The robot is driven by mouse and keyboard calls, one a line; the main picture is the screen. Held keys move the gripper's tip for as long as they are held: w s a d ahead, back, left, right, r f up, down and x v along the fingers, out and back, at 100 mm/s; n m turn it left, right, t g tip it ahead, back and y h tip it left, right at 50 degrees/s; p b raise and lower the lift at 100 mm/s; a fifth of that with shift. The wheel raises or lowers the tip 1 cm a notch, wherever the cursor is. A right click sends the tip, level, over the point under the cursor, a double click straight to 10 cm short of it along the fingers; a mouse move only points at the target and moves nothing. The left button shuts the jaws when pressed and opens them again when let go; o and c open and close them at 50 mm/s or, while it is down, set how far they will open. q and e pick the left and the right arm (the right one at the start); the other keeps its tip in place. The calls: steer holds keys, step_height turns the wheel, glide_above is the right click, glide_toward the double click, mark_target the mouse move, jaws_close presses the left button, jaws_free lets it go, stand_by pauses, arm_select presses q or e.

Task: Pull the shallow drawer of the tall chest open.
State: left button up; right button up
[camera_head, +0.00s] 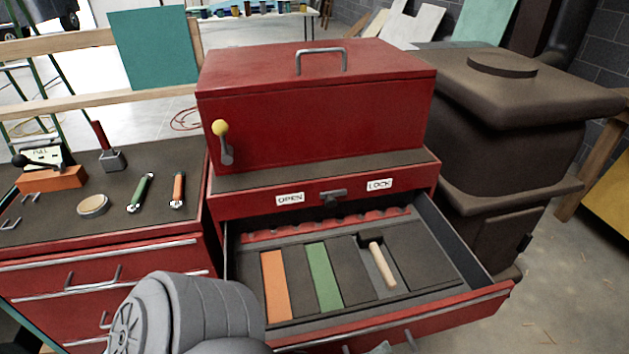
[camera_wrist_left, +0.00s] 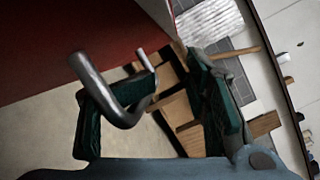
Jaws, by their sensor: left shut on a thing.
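The tall red chest (camera_head: 315,120) stands in the middle of the head view. Its shallow drawer (camera_head: 470,299) is pulled well out, its tray showing. My left arm comes in low in the head view, and the gripper end is mostly hidden below the drawer front. In the left wrist view my left gripper (camera_wrist_left: 160,90) has its teal-padded fingers at a grey bar handle (camera_wrist_left: 118,112) on a red face, and is shut on it. My right gripper is not in view.
A lower red tool cabinet (camera_head: 100,250) with tools stands left. A dark brown stove (camera_head: 510,150) stands close on the right. Floor is clear at lower right.

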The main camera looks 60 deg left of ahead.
arm_select(q)
steer(key=s+f+b, duration=0.1)
steer(key=s+f, duration=0.1)
steer(key=s, duration=1.3)
steer(key=shift+f, duration=0.2)
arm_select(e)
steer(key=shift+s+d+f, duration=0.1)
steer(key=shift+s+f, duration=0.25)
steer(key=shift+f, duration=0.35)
arm_select(q)
steer(key=shift+a+b, duration=0.1)
steer(key=shift+b, duration=0.2)
